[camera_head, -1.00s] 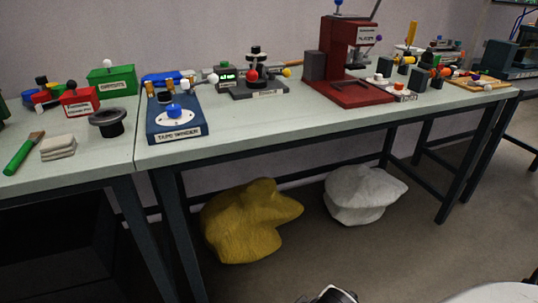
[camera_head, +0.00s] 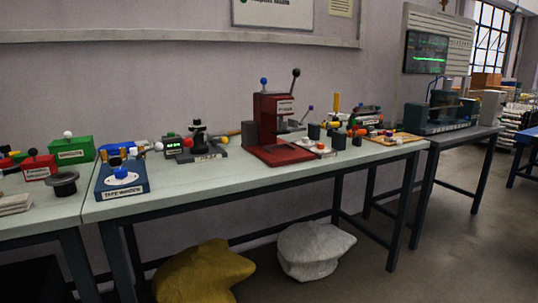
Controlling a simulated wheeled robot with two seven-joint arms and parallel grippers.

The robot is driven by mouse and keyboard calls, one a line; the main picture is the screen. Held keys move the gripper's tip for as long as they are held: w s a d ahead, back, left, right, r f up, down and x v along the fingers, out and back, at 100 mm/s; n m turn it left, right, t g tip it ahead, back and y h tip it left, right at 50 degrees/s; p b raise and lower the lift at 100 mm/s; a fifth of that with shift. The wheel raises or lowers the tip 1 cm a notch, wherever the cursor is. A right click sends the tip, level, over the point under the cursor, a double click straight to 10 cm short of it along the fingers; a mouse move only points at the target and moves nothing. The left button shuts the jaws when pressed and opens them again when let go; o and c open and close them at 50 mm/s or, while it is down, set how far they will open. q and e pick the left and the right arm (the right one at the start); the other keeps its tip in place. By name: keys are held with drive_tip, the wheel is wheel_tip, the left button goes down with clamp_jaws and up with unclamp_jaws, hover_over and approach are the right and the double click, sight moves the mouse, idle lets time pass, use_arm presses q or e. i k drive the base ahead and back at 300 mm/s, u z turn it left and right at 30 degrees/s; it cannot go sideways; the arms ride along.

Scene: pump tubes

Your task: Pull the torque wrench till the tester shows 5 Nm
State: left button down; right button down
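A small box with a lit green display (camera_head: 174,145), which looks like the tester, stands toward the back of the long table, left of centre. Its reading is too small to make out. Beside it is a dark base (camera_head: 203,156) with a black upright post and a label I cannot read. A bar with a yellow end (camera_head: 222,139) sticks out on its right side; I cannot tell whether this is the torque wrench. Neither gripper shows in the head view now.
A blue tape winder (camera_head: 122,180) stands at the table's left front. A red press (camera_head: 275,125) stands right of the display box. The pale tabletop (camera_head: 210,185) is clear along the front. A yellow sack (camera_head: 205,271) and a white sack (camera_head: 313,250) lie underneath.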

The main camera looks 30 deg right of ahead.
sight(187, 142)
drive_tip(key=z, duration=0.3)
drive_tip(key=k, duration=0.5)
drive_tip(key=u, duration=1)
drive_tip(key=i, duration=1.8)
drive_tip(key=z, duration=0.85)
